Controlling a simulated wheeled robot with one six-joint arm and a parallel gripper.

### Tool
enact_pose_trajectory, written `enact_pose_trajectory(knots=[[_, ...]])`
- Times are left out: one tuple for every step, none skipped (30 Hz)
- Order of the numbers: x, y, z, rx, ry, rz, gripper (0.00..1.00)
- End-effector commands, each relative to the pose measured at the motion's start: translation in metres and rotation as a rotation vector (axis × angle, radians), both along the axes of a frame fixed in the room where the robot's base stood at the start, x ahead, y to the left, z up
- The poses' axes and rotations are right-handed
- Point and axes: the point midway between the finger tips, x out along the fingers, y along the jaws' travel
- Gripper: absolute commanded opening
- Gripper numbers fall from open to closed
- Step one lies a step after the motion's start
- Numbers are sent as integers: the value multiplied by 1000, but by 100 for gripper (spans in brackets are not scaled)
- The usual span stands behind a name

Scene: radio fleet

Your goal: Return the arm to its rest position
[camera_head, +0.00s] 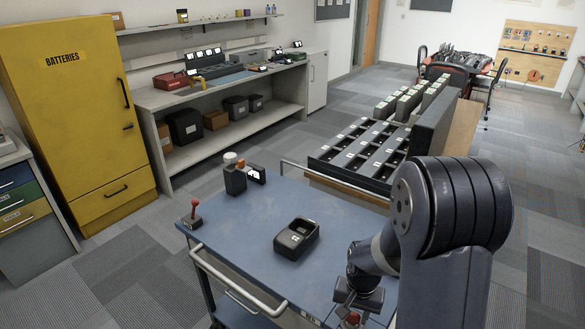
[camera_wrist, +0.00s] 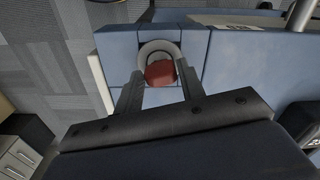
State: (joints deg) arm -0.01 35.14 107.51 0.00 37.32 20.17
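My gripper (camera_head: 358,300) is at the near right corner of the blue cart top (camera_head: 255,225), at the end of my bent arm. In the wrist view my gripper (camera_wrist: 160,90) has its two fingers spread apart. A red rounded piece (camera_wrist: 160,73) inside a grey ring shows between and beyond the fingertips, on a blue surface. I see a gap between the fingers and the red piece. In the head view a red knob (camera_head: 352,319) shows just below my gripper, partly hidden by it.
On the cart top are a black open-topped holder (camera_head: 297,238), a dark radio-like unit (camera_head: 235,180) and a small red-handled piece (camera_head: 193,213). A rack of dark slots (camera_head: 360,152) stands behind the cart. A yellow battery cabinet (camera_head: 75,110) and a workbench (camera_head: 215,90) stand at left. Carpet is open at right.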

Motion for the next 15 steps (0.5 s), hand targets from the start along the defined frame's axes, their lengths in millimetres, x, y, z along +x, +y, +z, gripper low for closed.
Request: enact_pose_trajectory(knots=[[0, 0, 0, 0, 1, -37, 38], [0, 0, 0, 0, 1, -62, 38], [0, 0, 0, 0, 1, -95, 38], [0, 0, 0, -1, 1, -119, 38], [0, 0, 0, -1, 1, -144, 38], [0, 0, 0, 0, 2, -176, 38], [0, 0, 0, 0, 2, -199, 38], [0, 0, 0, 0, 2, -221, 38], [0, 0, 0, 0, 2, -249, 38], [0, 0, 0, 0, 2, -268, 38], [0, 0, 0, 0, 2, -286, 38], [0, 0, 0, 0, 1, -308, 38], [0, 0, 0, 0, 1, -323, 38], [0, 0, 0, 0, 1, -335, 38], [0, 0, 0, 0, 1, -351, 38]])
